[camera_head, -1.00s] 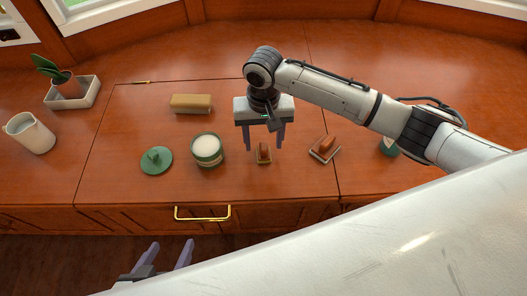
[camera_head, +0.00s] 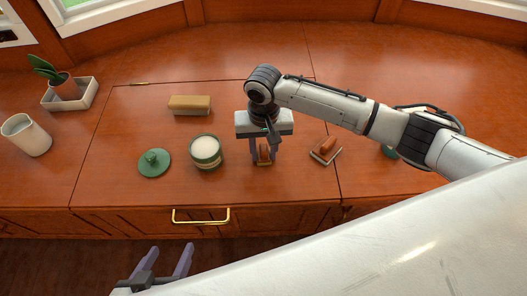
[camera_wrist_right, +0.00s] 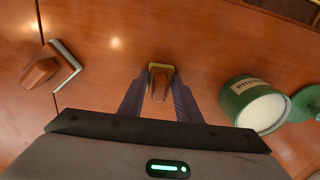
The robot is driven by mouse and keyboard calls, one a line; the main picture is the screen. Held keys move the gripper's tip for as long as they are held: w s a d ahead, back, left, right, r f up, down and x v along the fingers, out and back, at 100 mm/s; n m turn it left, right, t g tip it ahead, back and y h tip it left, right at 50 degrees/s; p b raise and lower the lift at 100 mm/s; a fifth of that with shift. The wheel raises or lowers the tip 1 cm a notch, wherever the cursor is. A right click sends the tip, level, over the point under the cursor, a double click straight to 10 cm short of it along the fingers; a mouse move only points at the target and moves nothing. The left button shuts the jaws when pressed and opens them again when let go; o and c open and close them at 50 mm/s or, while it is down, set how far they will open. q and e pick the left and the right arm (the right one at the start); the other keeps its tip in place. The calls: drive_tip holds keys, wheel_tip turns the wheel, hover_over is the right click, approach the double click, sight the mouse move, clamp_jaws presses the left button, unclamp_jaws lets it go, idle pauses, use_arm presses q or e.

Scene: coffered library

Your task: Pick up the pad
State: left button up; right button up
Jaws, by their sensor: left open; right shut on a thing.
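The pad (camera_head: 263,155) is a small block with a brown-orange grip on a yellowish base, at the front of the wooden counter. My right gripper (camera_head: 263,158) reaches down over it, with one finger on each side, shut on it. In the right wrist view the pad (camera_wrist_right: 160,84) sits between the fingertips of the right gripper (camera_wrist_right: 158,86). It appears to be still at counter level; I cannot tell whether its base touches the wood. My left gripper (camera_head: 165,263) is open and empty, low in front of the counter.
A green-and-white jar (camera_head: 206,152) stands close left of the pad, with a green lid (camera_head: 154,163) beyond it. A similar brown-handled block (camera_head: 325,150) lies to the right. A tan block (camera_head: 190,105), a white pitcher (camera_head: 27,135) and a potted plant (camera_head: 66,88) stand farther left.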

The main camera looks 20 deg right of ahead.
sight(263, 148)
wheel_tip(263, 148, up, 10)
drive_tip(key=p, duration=0.3)
drive_tip(key=shift+f, duration=0.15)
use_arm(q)
drive_tip(key=shift+a+r, duration=0.2)
drive_tip(key=shift+r, duration=0.35)
use_arm(e)
drive_tip(key=shift+r, duration=0.2)
drive_tip(key=o, duration=0.5)
drive_tip(key=c, duration=0.4)
drive_tip(key=shift+o, duration=0.2)
use_arm(q)
drive_tip(key=shift+r, duration=0.15)
